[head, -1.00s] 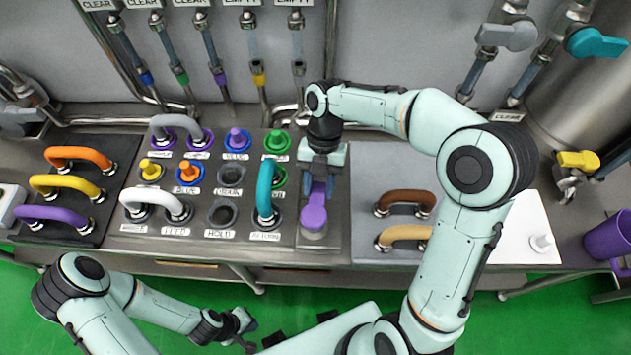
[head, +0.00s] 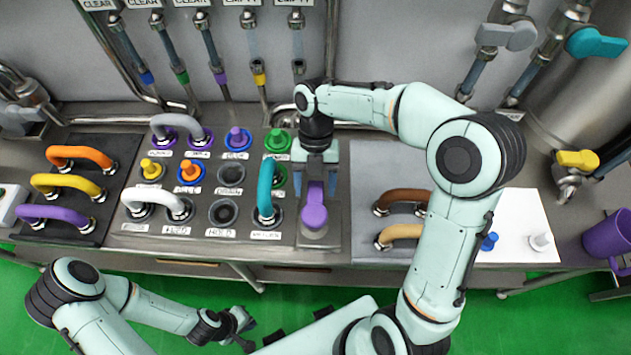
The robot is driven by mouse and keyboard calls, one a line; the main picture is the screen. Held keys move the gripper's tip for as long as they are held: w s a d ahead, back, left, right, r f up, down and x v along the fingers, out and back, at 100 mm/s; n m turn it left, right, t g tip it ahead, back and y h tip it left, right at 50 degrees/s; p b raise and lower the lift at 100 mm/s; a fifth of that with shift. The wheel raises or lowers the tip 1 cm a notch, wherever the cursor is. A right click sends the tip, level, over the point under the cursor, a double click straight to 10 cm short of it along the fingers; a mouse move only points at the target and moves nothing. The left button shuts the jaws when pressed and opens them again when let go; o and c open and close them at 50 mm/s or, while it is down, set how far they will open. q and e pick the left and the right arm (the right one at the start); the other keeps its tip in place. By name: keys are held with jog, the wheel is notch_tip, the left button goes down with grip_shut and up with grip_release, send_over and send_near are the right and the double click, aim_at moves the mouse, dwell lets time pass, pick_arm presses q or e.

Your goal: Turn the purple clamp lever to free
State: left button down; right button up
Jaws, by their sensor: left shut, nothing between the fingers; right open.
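The purple clamp lever (head: 314,212) stands on a metal plate (head: 318,241) at the right end of the labelled panel. Its wide rounded end points toward the front edge of the bench. My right gripper (head: 315,188) is above the lever's rear part, fingers spread with one on each side of it. I cannot tell if either finger touches the lever. The gripper hides the lever's far end. My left gripper (head: 246,330) is shut and empty, low in front of the bench over the green floor.
Left of the lever, the panel holds a teal handle (head: 266,190), a white handle (head: 157,203) and several coloured plugs. To the right are a brown handle (head: 403,196) and a tan handle (head: 401,233). A blue plug (head: 489,241) lies on a white sheet (head: 522,215).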

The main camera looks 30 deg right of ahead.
pick_arm(q)
jog(key=w+r+p, duration=0.2)
jog(key=w+r, duration=0.1)
jog(key=shift+w+r+p, duration=0.25)
jog(key=shift+w+p, duration=0.05)
jog(key=shift+w, duration=0.1)
pick_arm(e)
jog(key=v, duration=1.3)
jog(key=shift+w+r, duration=0.15)
jog(key=shift+w, duration=0.05)
pick_arm(q)
jog(key=shift+s, duration=0.1)
pick_arm(e)
jog(key=shift+d, duration=0.1)
